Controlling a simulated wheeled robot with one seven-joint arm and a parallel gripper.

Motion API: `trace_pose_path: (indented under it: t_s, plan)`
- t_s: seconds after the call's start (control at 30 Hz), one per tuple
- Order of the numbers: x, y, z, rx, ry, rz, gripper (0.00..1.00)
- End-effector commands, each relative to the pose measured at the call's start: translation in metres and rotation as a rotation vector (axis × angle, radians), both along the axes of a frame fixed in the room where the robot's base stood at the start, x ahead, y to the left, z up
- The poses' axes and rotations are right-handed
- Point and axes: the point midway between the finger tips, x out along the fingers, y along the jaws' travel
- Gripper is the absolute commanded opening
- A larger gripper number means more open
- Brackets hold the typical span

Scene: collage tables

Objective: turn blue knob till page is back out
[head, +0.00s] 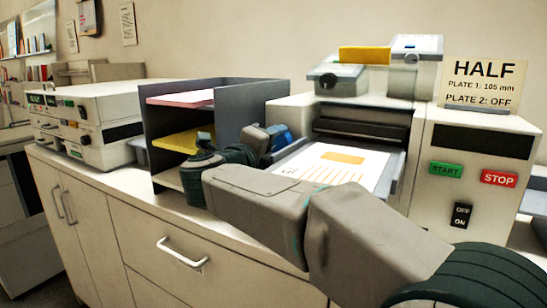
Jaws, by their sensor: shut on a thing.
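The blue knob (283,141) shows partly at the left side of the grey machine (292,112), just right of my gripper. My gripper (270,137) is at the knob and shut on it. The fingers and the rest of the knob are partly hidden by my wrist and arm. The page (375,168) is white with an orange block and orange lines. It lies face up on the sloping tray (397,172) in front of the machine's dark slot (362,128). My forearm hides the page's lower edge.
A dark shelf rack (235,95) with pink and yellow paper stands close left of my gripper. Right are the START button (446,169), STOP button (499,179), OFF/ON switch (461,215) and HALF sign (484,82). Another machine (95,108) stands far left.

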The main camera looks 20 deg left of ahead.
Motion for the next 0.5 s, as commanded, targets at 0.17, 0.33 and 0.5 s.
trace_pose_path:
  t_s: [0.17, 0.33, 0.5]
  plan:
    - [-0.0001, 0.0001, -0.0033, 0.067, -0.003, -0.001, 0.31]
    - [0.0001, 0.0000, -0.0022, 0.101, -0.006, -0.001, 0.31]
    - [0.0001, 0.0001, -0.0017, 0.110, -0.006, -0.001, 0.31]
